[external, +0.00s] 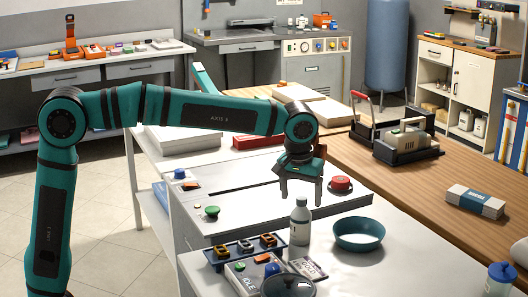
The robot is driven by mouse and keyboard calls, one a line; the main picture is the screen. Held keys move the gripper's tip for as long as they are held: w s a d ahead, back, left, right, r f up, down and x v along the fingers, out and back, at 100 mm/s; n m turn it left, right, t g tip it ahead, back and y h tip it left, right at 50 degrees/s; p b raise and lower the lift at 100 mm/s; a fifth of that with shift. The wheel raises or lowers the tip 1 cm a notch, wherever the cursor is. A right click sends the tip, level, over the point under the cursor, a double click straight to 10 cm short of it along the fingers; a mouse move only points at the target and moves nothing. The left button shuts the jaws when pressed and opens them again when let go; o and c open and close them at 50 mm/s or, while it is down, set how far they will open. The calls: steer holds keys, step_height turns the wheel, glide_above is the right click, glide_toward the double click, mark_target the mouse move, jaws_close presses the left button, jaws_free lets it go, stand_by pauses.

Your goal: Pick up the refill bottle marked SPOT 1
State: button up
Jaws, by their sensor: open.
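My gripper (302,191) hangs pointing down above the white-topped work table, open and empty. A grey-white bottle (300,224) with a narrow capped neck stands upright just below and in front of it, apart from the fingers as far as I can tell. No SPOT 1 marking can be read on this bottle. A second, short bottle or canister with a blue cap (499,279) stands at the lower right edge. Its marking cannot be read either.
A teal bowl (359,246) sits right of the bottle. A tray with several small blocks (221,263), a box marked IDLE (237,280) and a dark round lid (289,287) crowd the front left. A red knob (341,184) and green button (212,211) stand behind.

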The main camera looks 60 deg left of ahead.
mark_target(302, 208)
steer(key=shift+w+a+f, duration=0.15)
steer(key=shift+w+f, duration=0.05)
steer(key=shift+f, duration=1.1)
steer(key=shift+w+a+f, duration=0.1)
steer(key=shift+w+f, duration=0.05)
steer(key=shift+f, duration=1.15)
steer(key=shift+c, duration=0.3)
steer(key=shift+r, duration=0.1)
steer(key=c, duration=1.2)
